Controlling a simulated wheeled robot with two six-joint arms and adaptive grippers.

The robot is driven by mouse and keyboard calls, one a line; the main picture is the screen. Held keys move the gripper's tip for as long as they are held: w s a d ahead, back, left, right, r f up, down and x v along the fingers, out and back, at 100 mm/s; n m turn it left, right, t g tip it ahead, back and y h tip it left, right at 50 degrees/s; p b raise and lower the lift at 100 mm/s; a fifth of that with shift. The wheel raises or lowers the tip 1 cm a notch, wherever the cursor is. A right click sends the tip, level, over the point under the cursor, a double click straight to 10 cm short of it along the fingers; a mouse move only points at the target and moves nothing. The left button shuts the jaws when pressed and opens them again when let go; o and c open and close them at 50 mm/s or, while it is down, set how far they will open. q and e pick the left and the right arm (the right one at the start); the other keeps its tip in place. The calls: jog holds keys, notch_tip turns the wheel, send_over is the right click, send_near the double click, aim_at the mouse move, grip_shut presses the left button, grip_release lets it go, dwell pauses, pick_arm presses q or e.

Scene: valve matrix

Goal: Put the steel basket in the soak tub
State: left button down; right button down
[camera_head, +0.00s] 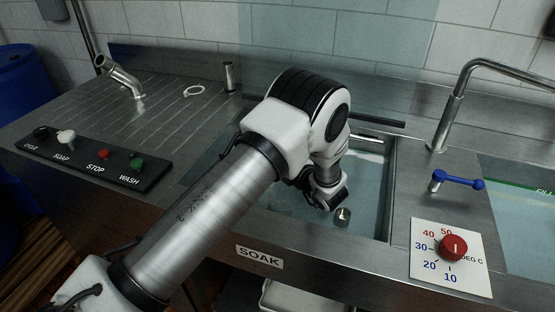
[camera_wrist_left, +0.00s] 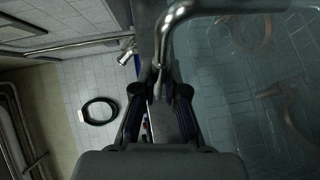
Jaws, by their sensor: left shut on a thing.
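The soak tub (camera_head: 255,212), marked SOAK on its front, is a recessed basin in the steel counter. My left arm reaches across it from the left. My left gripper (camera_head: 335,198) is low over the tub, partly hidden behind the wrist. In the left wrist view its two dark fingers (camera_wrist_left: 159,98) are close around a narrow metal piece (camera_wrist_left: 159,82). I cannot tell whether this is part of the steel basket, which I cannot make out clearly. A small metal cylinder (camera_head: 343,214) shows just below the gripper. My right gripper is not in view.
A red temperature dial (camera_head: 453,247), a blue-handled valve (camera_head: 458,181) and a tall tap (camera_head: 450,118) stand right of the tub. A button panel (camera_head: 95,157) and ridged drainboard (camera_head: 165,105) lie to the left. A second basin (camera_head: 525,220) is at far right.

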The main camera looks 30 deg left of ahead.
pick_arm(q)
jog(key=shift+f, duration=0.2)
jog(key=c, duration=1.2)
grip_release()
jog(key=b+v, duration=0.1)
jog(key=v, duration=0.6)
jog(key=shift+s+d+r, duration=0.1)
jog(key=shift+d, duration=0.15)
